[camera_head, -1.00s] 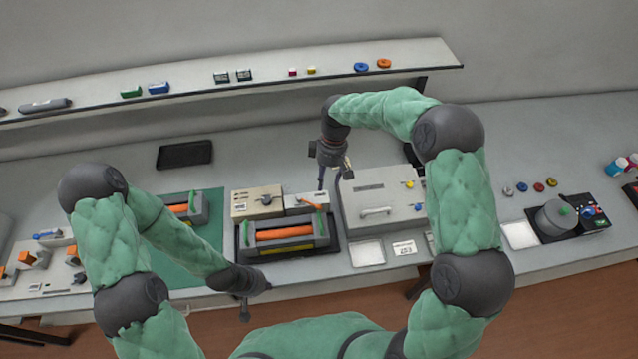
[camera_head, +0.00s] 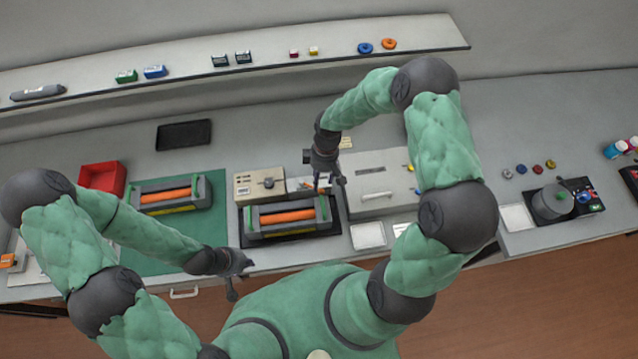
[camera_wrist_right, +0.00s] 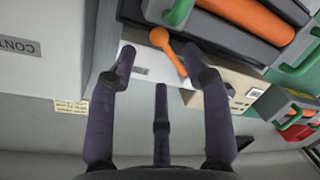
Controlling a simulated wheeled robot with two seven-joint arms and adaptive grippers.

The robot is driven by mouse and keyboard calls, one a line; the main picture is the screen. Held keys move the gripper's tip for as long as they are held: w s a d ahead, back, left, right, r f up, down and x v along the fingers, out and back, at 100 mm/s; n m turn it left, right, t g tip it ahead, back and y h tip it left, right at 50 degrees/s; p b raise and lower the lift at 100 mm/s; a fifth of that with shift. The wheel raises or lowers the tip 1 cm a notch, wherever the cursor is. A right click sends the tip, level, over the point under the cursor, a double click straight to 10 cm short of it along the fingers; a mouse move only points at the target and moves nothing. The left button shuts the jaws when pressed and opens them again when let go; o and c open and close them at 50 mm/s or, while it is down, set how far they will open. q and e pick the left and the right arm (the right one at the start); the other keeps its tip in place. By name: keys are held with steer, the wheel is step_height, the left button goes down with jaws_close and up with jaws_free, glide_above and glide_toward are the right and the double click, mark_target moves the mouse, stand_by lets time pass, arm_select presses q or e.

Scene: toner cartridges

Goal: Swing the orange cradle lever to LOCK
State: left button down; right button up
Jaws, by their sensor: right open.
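The orange lever (camera_wrist_right: 176,58), with a round knob, shows in the right wrist view on a pale block by the cartridge cradle. My right gripper (camera_wrist_right: 161,62) is open, its dark fingers spread on both sides of the lever; contact is unclear. The cradle (camera_head: 262,236) holds a cartridge with an orange roller (camera_head: 288,216). The lever's LOCK marking is not readable. My left gripper (camera_head: 232,287) hangs near the bench's front edge, away from the cradle; its opening is unclear.
A grey box with a handle (camera_head: 376,196) stands right of the cradle. A beige box with a dark knob (camera_head: 258,184) is behind it. A second cartridge unit (camera_head: 170,195) lies on a green mat (camera_head: 150,258), near a red bin (camera_head: 97,177). A shelf (camera_head: 280,64) runs behind.

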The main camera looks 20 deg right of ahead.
mark_target(319, 189)
steer(key=shift+s+a+f, duration=0.15)
steer(key=shift+f, duration=0.8)
steer(key=shift+s+a+f, duration=0.1)
steer(key=shift+a+f, duration=0.05)
steer(key=shift+f, duration=0.75)
steer(key=shift+c, duration=0.3)
